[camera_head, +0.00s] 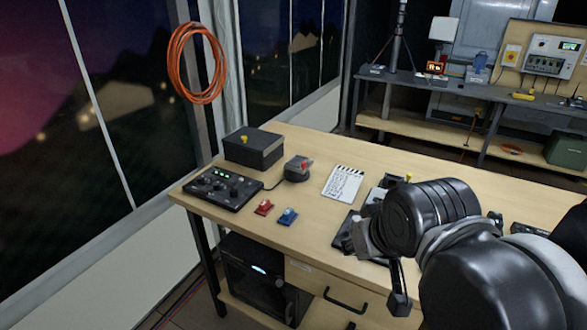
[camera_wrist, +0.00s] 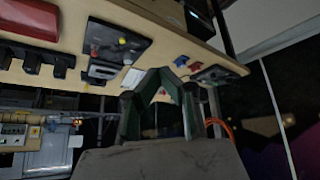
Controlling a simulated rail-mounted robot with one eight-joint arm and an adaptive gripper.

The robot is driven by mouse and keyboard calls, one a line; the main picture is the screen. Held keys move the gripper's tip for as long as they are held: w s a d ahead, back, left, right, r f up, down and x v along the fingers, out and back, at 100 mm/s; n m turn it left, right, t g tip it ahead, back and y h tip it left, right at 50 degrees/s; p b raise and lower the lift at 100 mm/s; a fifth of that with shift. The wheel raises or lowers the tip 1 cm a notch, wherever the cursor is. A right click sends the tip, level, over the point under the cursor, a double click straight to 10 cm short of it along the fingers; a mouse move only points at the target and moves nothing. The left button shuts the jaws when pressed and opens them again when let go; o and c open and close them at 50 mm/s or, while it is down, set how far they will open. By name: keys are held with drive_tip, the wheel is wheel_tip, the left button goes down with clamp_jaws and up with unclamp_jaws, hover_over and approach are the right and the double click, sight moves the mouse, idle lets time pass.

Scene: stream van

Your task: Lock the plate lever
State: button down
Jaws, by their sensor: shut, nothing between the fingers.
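In the wrist view, a black plate fixture (camera_wrist: 106,52) with a yellow knob (camera_wrist: 122,41) and a red spot lies on the wooden table. In the head view, part of a dark plate (camera_head: 343,229) shows near the front edge, mostly hidden by my arm. I cannot make out the lever or its position clearly. My gripper (camera_wrist: 158,72) is shut and empty in the wrist view, its fingertips meeting apart from the fixture. In the head view, my wrist covers the fixture area.
The table (camera_head: 310,243) also carries a control panel (camera_head: 222,188), a black box (camera_head: 253,147), a button unit (camera_head: 298,168), a striped-top sheet (camera_head: 344,183), and red (camera_head: 264,207) and blue (camera_head: 288,215) clips. A drawer handle (camera_head: 345,301) sticks out below the front edge.

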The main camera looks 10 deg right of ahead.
drive_tip(key=w+n+g+h+b, duration=0.3)
drive_tip(key=w+n+h, duration=0.75)
drive_tip(key=w, duration=1.85)
drive_tip(key=w+a+f+n+h+b, duration=0.1)
drive_tip(key=w+a+f+n+h, duration=0.1)
drive_tip(key=w+a+f+n, duration=0.1)
drive_tip(key=w+a+f+n+t+h+b, duration=0.1)
drive_tip(key=w+a+f+n+h, duration=0.1)
drive_tip(key=w+a+f+n, duration=0.2)
drive_tip(key=w+a+f+n+h+b, duration=0.2)
drive_tip(key=w+a+f+n, duration=0.2)
drive_tip(key=w+a+f, duration=0.2)
drive_tip(key=shift+w+a+f+t, duration=0.2)
drive_tip(key=shift+w, duration=0.5)
drive_tip(key=shift+w+a+f+t, duration=0.2)
drive_tip(key=shift+w, duration=0.45)
drive_tip(key=x, duration=1.4)
drive_tip(key=shift+s+a+t+b, duration=0.1)
drive_tip(key=shift+t+b, duration=0.25)
drive_tip(key=shift+t, duration=0.05)
